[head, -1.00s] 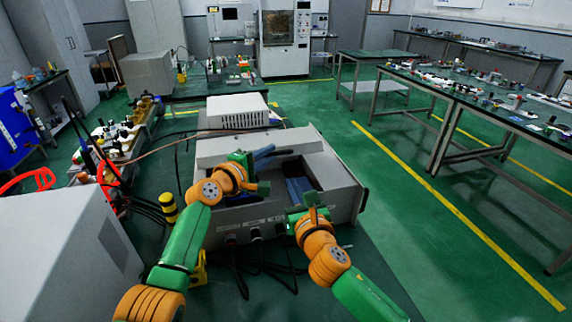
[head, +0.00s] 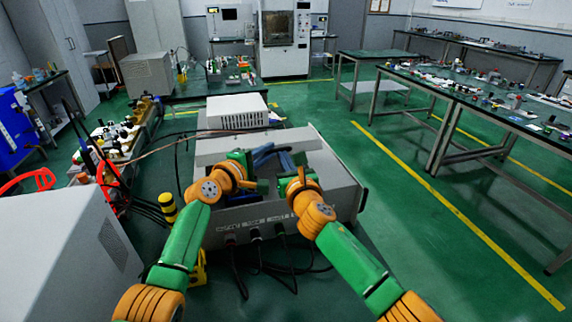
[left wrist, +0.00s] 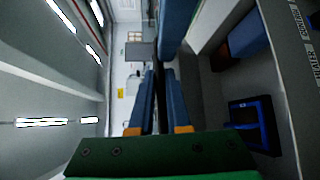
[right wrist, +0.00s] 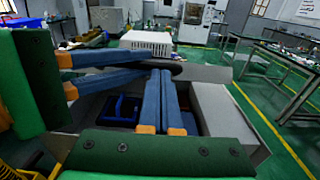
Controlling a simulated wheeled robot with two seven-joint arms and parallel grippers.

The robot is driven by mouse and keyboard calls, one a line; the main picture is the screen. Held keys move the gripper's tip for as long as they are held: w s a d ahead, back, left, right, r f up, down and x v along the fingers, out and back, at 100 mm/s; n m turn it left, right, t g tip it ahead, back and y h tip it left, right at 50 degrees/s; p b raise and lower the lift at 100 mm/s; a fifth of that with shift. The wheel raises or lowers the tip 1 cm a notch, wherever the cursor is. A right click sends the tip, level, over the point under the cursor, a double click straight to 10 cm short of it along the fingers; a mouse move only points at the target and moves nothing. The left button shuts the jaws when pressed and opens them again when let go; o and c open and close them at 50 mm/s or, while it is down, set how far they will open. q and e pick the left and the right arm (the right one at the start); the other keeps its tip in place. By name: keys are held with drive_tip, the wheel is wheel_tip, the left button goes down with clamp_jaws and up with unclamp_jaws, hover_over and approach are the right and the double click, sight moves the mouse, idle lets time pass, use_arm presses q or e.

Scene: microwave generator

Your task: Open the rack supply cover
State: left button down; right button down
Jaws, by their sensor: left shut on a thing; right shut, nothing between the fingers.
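The rack supply (head: 335,180) is a large grey box with a recessed opening in its top; it also shows in the right wrist view (right wrist: 220,110). My left gripper (head: 266,155) is shut on a thin dark edge (left wrist: 159,100), seen between its blue fingers in the left wrist view. This edge appears to be part of the cover, but most of the cover is hidden or hard to make out. My right gripper (right wrist: 164,72) is shut and empty. Its fingers are over the opening beside the left fingertips; contact is unclear.
A blue part (right wrist: 118,108) sits inside the opening. A white vented box (head: 236,111) stands behind the supply, and cables (head: 238,268) hang at its front. A grey cabinet (head: 65,250) stands at near left. The green floor (head: 430,230) to the right is clear.

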use_arm(q)
drive_tip(key=shift+s+d+f, duration=0.2)
drive_tip(key=shift+s+f, duration=0.1)
use_arm(e)
drive_tip(key=shift+r, duration=0.5)
use_arm(q)
drive_tip(key=c, duration=0.9)
unclamp_jaws()
use_arm(e)
drive_tip(key=shift+f, duration=0.1)
use_arm(q)
drive_tip(key=shift+a, duration=0.1)
